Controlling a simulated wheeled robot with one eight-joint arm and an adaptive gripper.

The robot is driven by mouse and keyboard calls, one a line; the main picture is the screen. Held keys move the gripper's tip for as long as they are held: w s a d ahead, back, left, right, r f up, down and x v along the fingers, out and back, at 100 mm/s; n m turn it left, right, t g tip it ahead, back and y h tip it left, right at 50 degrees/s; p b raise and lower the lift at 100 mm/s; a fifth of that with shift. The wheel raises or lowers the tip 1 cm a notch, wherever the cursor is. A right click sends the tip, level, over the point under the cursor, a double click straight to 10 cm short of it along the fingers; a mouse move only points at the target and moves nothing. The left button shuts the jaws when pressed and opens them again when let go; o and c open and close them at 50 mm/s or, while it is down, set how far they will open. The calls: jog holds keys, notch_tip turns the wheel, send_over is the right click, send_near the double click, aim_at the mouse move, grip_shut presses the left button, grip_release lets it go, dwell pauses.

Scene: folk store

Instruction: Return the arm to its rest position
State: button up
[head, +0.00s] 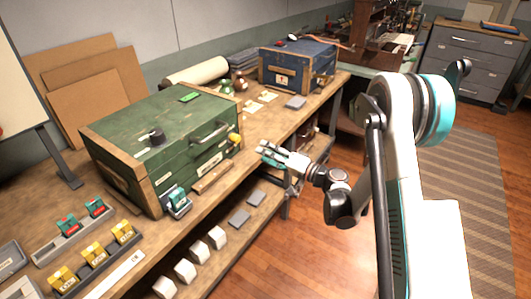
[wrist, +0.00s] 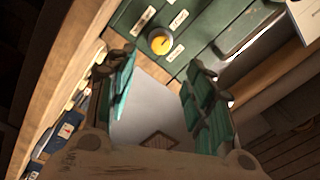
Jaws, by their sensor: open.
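My arm (head: 395,160) reaches from the right side of the head view toward the workbench. My gripper (head: 266,150) is at the bench's front edge, just right of the green chest. In the wrist view my gripper (wrist: 158,100) shows two teal fingers spread apart. The gap between them is empty, with a pale surface behind it. The green chest (head: 165,135) with a yellow knob (wrist: 160,42) is ahead of the fingers. I cannot tell the exact distance between gripper and chest.
The wooden workbench (head: 262,115) carries a blue chest (head: 297,65) farther back and racks of yellow and red-teal items (head: 92,257) at the front left. A lower shelf (head: 262,204) holds white blocks. Open wooden floor (head: 320,245) lies to the right of the bench, with a striped rug (head: 470,190).

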jog(key=s+d+r+n+g+h, duration=0.1)
jog(key=s+d+r+g+h, duration=0.15)
jog(key=s+r+h, duration=0.75)
jog(key=s+d+r+h, duration=0.1)
jog(key=s+d, duration=0.2)
jog(key=s, duration=0.5)
jog(key=s+d+r+g+h, duration=0.1)
jog(key=s+d, duration=0.3)
jog(key=s, duration=0.5)
jog(key=s+d+r+n+h, duration=0.1)
jog(key=s+d, duration=0.3)
jog(key=s, duration=0.5)
jog(key=shift+s+h, duration=0.25)
jog(key=shift+h, duration=0.45)
jog(key=shift+d+r+g, duration=0.1)
jog(key=shift+g, duration=0.15)
